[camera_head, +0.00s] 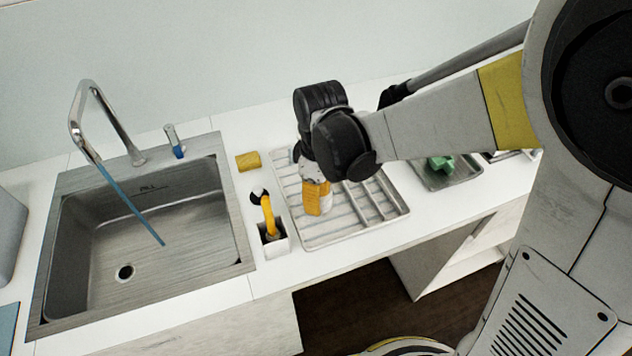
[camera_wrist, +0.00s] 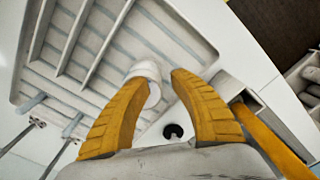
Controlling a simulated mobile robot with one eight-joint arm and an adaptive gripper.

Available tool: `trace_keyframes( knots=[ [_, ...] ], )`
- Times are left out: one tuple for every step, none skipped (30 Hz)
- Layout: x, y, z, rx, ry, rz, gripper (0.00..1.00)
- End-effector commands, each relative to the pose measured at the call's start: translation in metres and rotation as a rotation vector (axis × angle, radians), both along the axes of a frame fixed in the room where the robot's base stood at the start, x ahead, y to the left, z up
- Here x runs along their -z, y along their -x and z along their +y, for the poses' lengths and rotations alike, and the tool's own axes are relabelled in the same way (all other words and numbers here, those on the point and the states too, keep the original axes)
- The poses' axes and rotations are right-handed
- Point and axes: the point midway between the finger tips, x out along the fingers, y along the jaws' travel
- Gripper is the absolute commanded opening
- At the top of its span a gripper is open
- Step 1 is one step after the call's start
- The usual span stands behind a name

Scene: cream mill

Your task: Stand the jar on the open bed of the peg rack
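The peg rack (camera_head: 385,207) is a pale ribbed tray with raised dividers, on the counter right of the sink; its ribbed bed (camera_wrist: 120,45) fills the upper left of the wrist view. My gripper (camera_head: 317,207) points down over the rack's left part. Its orange fingers (camera_wrist: 154,76) are apart in the wrist view. The jar (camera_wrist: 146,72), white and rounded, is between the fingertips, overlapped by the left finger with a slim gap to the right one. It appears to be at the rack's bed near the edge; contact below is hidden. The fingers mostly hide it in the head view.
A white holder (camera_head: 274,247) with a yellow-handled tool (camera_head: 269,215) stands close left of the rack. A yellow block (camera_head: 248,161) lies behind it. The sink (camera_head: 140,230) is further left. A tray (camera_head: 450,180) with green items (camera_head: 440,163) is to the right.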

Motion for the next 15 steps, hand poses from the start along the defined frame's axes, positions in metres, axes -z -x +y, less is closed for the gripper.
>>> trace_keyframes(
  knots=[
    [0.000, 0.000, 0.000, 0.000, 0.000, 0.000, 0.27],
    [0.000, 0.000, 0.000, 0.000, 0.000, 0.000, 0.27],
    [0.000, 0.000, 0.000, 0.000, 0.000, 0.000, 0.27],
    [0.000, 0.000, 0.000, 0.000, 0.000, 0.000, 0.27],
    [0.000, 0.000, 0.000, 0.000, 0.000, 0.000, 0.27],
    [-0.001, 0.000, 0.000, 0.000, 0.000, 0.000, 0.27],
    [-0.002, 0.000, 0.000, 0.000, 0.000, 0.000, 0.27],
    [-0.004, 0.000, 0.000, 0.000, 0.000, 0.000, 0.27],
    [-0.007, 0.000, 0.000, 0.000, 0.000, 0.000, 0.27],
    [-0.011, 0.000, 0.000, 0.000, 0.000, 0.000, 0.27],
    [-0.016, 0.000, 0.000, 0.000, 0.000, 0.000, 0.27],
    [-0.024, 0.000, 0.000, 0.000, 0.000, 0.000, 0.27],
    [-0.030, 0.000, 0.000, 0.000, 0.000, 0.000, 0.27],
    [-0.037, 0.000, -0.001, 0.000, 0.000, 0.000, 0.27],
    [-0.047, 0.000, -0.001, 0.000, 0.000, 0.000, 0.27]
  ],
)
